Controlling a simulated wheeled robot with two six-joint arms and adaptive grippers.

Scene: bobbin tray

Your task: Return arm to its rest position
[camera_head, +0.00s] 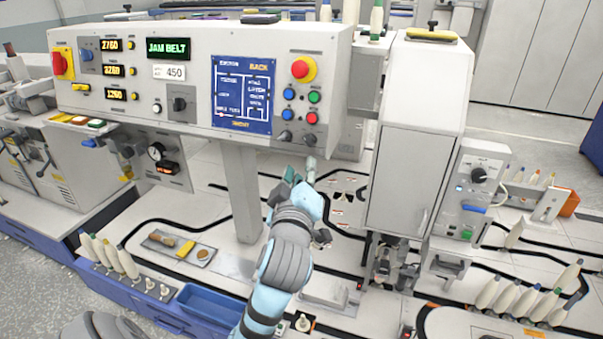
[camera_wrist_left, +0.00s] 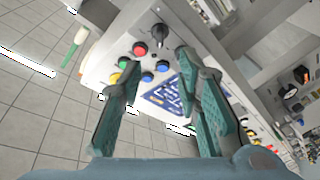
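My left arm (camera_head: 288,250), light blue with dark grey joints, reaches up from the bottom centre of the head view. Its gripper (camera_head: 301,172) is just below the lower right corner of the control panel (camera_head: 215,95), partly hidden by its own wrist. In the left wrist view the two teal fingers of the left gripper (camera_wrist_left: 158,62) stand well apart with nothing between them. Beyond them are the panel's coloured buttons and blue screen (camera_wrist_left: 168,98). I cannot tell the exact gap to the panel. My right gripper is in neither view.
A grey cabinet (camera_head: 405,170) stands right of my gripper, and a panel post (camera_head: 243,195) stands to its left. Below are a blue bin (camera_head: 212,305), a small tray (camera_head: 180,248) and pale bobbins (camera_head: 128,262). More bobbins (camera_head: 530,300) stand at right.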

